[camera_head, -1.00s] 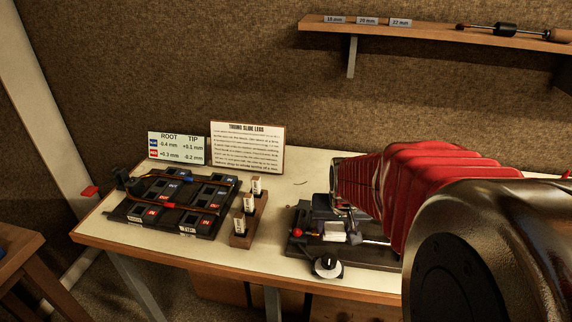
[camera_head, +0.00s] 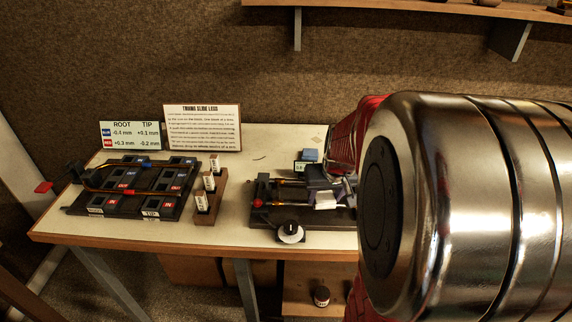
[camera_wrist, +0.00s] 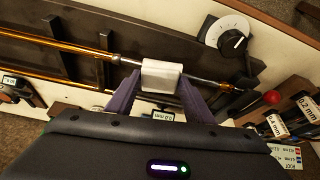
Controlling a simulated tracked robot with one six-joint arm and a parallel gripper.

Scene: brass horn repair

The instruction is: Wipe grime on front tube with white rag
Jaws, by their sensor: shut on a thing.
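My gripper (camera_wrist: 160,86) is shut on the white rag (camera_wrist: 162,75), which sits between its two purple-grey fingers against the front tube. The front tube (camera_wrist: 85,45) runs slantwise across the wrist view, brass-coloured at the left and silvery beside the rag. The rag covers a short stretch of it, and I cannot make out grime for sure. In the head view the white rag (camera_head: 325,201) shows below my gripper (camera_head: 317,182) at the right end of the dark fixture (camera_head: 275,213). My arm hides what lies further right.
Labelled gauge blocks (camera_head: 208,190) stand to the left, beside a dark tray (camera_head: 135,187) with bent tubes. Two signs stand behind. A shelf (camera_head: 410,8) hangs above.

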